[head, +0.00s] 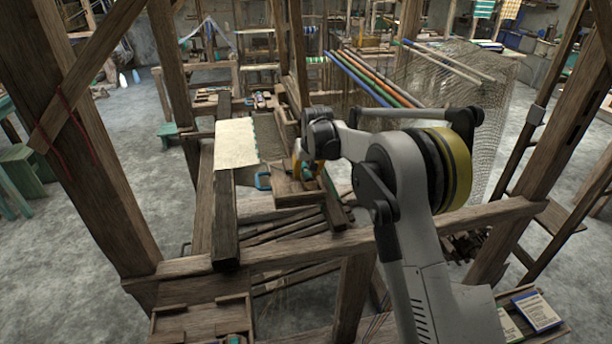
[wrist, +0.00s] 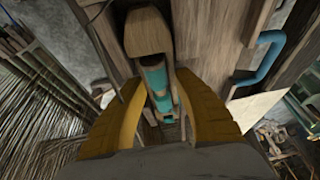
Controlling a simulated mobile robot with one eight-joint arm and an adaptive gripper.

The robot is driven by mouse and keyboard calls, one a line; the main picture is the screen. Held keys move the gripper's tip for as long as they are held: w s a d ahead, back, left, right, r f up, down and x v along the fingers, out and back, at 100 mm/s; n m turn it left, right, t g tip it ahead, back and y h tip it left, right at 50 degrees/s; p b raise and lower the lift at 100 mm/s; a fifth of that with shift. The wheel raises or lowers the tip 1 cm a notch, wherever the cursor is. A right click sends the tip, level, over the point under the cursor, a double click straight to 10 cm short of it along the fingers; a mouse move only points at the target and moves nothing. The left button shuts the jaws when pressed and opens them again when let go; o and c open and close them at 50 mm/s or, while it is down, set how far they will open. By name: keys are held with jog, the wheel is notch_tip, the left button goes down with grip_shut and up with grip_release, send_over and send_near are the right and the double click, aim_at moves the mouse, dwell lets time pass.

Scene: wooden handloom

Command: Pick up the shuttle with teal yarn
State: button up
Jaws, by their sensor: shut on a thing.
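The wooden shuttle (wrist: 148,32) shows in the wrist view, with teal yarn (wrist: 155,78) wound in its middle opening. My gripper (wrist: 162,80) has its two yellow fingers on either side of the shuttle, shut on it around the yarn section. In the head view, my gripper (head: 300,160) is over the wooden loom beam, just right of the cream cloth. The shuttle is mostly hidden there, and I cannot tell whether it touches the wood below.
The cream cloth (head: 236,144) lies over the beam (head: 225,215) on the left. A blue handle-like piece (head: 263,182) is close to my gripper and also shows in the wrist view (wrist: 262,58). Upright posts and a front crossbar (head: 420,228) frame the arm. Warp threads hang behind it.

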notch_tip(320, 180, up, 2)
jog(key=shift+r+p, duration=0.1)
jog(key=shift+p, duration=0.2)
jog(key=s+d+r+p, duration=0.3)
jog(key=d+r, duration=0.4)
jog(key=d, duration=0.4)
jog(key=shift+s+r, duration=0.35)
jog(key=shift+s, duration=0.15)
